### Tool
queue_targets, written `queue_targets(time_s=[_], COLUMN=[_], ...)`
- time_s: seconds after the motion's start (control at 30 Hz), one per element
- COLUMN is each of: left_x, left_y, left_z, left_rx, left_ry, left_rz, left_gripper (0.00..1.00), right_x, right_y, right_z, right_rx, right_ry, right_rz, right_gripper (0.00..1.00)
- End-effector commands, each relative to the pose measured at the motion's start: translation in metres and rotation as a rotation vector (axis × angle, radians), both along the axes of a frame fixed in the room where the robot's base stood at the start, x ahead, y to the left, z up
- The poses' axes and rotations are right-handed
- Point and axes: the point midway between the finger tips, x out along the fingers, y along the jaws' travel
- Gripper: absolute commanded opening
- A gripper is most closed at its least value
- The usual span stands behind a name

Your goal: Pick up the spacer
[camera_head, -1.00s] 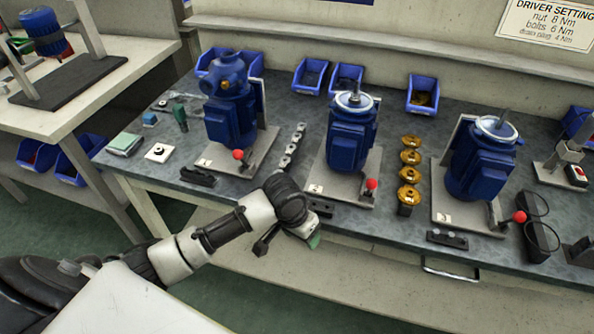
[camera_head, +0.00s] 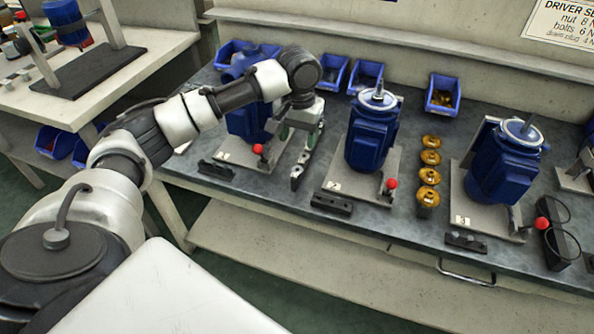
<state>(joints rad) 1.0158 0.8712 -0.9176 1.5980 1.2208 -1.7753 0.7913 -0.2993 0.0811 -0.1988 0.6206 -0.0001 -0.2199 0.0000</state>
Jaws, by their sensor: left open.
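My left gripper (camera_head: 299,136) is open and points down over the bench between the first and second blue pumps. It hangs over a narrow row of small silver pieces (camera_head: 297,176), which look like the spacers. Only the near end of this row shows. The gripper and its wrist hide the rest. I cannot tell whether the fingers are around a piece or above it. My right gripper is not in view.
The first pump (camera_head: 245,122) stands close left of the gripper, partly hidden by my arm. The second pump (camera_head: 371,135) is close on the right. Gold parts (camera_head: 429,176) stand in a row farther right. Blue bins (camera_head: 441,95) line the back.

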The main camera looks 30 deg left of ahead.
Motion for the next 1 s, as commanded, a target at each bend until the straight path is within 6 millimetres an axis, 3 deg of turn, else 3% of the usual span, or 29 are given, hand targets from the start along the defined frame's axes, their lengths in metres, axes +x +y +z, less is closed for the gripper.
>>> queue_targets(time_s=[0.07,0.3,0.57,0.8,1.0], left_x=[0.001,0.001,0.001,0.002,0.002], left_y=[0.005,0.005,0.005,0.006,0.006], left_z=[-0.001,-0.038,-0.060,-0.095,-0.104], left_rx=[0.002,-0.001,0.000,0.000,0.000], left_ry=[0.006,0.007,0.004,0.004,0.002], left_rz=[0.020,0.022,0.020,0.019,0.018], left_gripper=[0.59,0.59,0.59,0.59,0.59], right_x=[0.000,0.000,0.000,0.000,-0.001], right_y=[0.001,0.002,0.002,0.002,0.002], right_z=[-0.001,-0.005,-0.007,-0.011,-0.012], right_rx=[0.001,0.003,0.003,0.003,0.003], right_ry=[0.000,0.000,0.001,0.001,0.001], right_rz=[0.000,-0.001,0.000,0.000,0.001], right_gripper=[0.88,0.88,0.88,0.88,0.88])
